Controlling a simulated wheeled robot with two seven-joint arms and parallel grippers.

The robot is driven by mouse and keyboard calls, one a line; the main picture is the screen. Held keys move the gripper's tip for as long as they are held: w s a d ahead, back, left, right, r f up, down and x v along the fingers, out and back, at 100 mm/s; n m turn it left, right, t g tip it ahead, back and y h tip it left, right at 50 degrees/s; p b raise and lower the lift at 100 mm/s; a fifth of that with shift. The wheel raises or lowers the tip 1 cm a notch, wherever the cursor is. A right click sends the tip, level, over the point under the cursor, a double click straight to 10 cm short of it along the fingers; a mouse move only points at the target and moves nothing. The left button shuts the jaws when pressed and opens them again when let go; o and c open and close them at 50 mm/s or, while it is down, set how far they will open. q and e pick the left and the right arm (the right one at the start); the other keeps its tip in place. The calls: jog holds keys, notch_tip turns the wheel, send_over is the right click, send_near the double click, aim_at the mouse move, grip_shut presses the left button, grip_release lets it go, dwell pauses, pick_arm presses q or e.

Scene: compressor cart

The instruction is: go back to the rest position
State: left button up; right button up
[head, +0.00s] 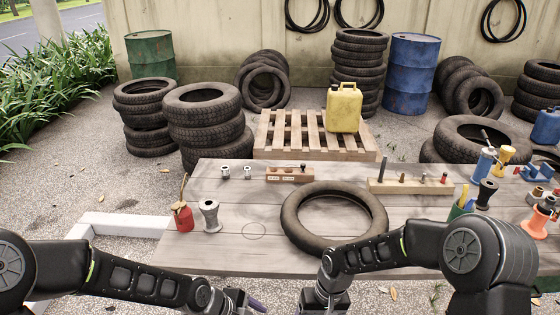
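My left gripper (243,301) is low at the bottom edge of the head view, in front of the table's near edge. A small purplish piece shows at its tip; I cannot tell whether it is part of the gripper. My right gripper (325,302) is also at the bottom edge, just right of the left one, with its end cut off by the frame. The fingers of both are too hidden to show whether they are open or shut. Both are below and in front of the wooden table (215,258), apart from the tire (300,238) lying on it.
The table holds a red oil can (183,217), a grey metal funnel-shaped part (210,215), small wooden blocks with pegs (290,174) and several tools at the right. A white beam (120,224) lies left of the table. Tire stacks, a pallet (280,135) and drums stand behind.

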pick_arm(q)
jog(key=s+a+f+n+g+y, duration=0.1)
jog(key=s+f+n+g, duration=0.1)
jog(key=s+f+n, duration=1.4)
jog(key=s+n, duration=0.1)
jog(key=n, duration=0.5)
jog(key=shift+f+n, duration=0.3)
jog(key=shift+n, duration=0.1)
pick_arm(e)
jog(key=s+f+m+y, duration=0.1)
jog(key=s+f, duration=0.5)
jog(key=s, duration=0.4)
jog(key=s+a+f+m+t+y, duration=0.1)
jog(key=s+f, duration=0.5)
jog(key=s, duration=0.4)
jog(key=shift+a+m, duration=0.2)
jog(key=shift+m, duration=0.2)
